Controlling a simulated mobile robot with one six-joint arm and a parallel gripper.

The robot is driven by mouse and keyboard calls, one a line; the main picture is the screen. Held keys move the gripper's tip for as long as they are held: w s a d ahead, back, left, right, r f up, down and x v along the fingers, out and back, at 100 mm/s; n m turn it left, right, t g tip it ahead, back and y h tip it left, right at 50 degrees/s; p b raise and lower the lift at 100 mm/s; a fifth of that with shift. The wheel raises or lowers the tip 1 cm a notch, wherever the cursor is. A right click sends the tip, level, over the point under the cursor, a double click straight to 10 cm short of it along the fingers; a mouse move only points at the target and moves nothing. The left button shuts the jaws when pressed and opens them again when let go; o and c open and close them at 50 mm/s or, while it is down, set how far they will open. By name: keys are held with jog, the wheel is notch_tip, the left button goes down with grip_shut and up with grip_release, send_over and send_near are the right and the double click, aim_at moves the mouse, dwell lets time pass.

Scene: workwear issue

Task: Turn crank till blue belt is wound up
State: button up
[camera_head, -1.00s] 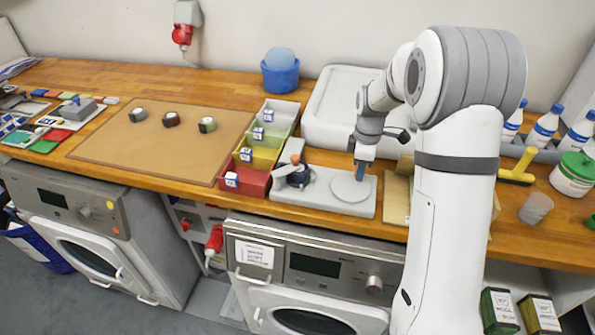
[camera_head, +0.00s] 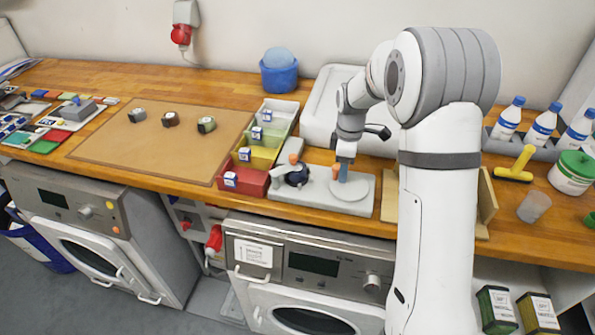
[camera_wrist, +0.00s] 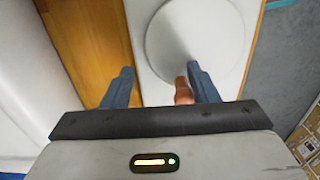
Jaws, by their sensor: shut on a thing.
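The winder is a light grey block (camera_head: 362,206) near the front edge of the bench, with a round crank disc (camera_head: 352,190) on its right half. The disc fills the upper middle of the wrist view (camera_wrist: 200,40). An orange-brown crank knob (camera_wrist: 183,92) stands between my blue fingers, nearer the right one. The dark blue belt roll (camera_head: 298,175) sits on the block's left half, beside a grey arm with an orange top (camera_head: 293,158). How much belt is wound cannot be made out.
Coloured bins (camera_head: 254,180) stand just left of the winder, and a large white lidded box (camera_head: 320,110) stands behind it. A wooden stand (camera_head: 487,205) is close on the right. Tape rolls lie on a brown mat (camera_head: 150,150) farther left.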

jog(key=shift+w+a+r, duration=0.3)
jog(key=shift+a+r, duration=0.05)
jog(key=shift+a, duration=0.05)
jog(key=shift+c, duration=0.2)
jog(key=shift+w+r+p, duration=0.1)
jog(key=shift+r+p, duration=0.55)
jog(key=shift+r, duration=0.15)
jog(key=shift+a+r+p, duration=0.25)
jog(key=shift+r+p, duration=0.3)
jog(key=shift+r, duration=0.35)
jog(key=shift+c, duration=0.4)
jog(key=shift+d+r+p, duration=0.25)
jog(key=shift+r+p, duration=0.3)
jog(key=shift+r, duration=0.15)
jog(key=r, duration=0.1)
jog(key=r+p, duration=0.1)
jog(key=shift+s+r+p, duration=0.2)
jog(key=shift+r+p, duration=0.1)
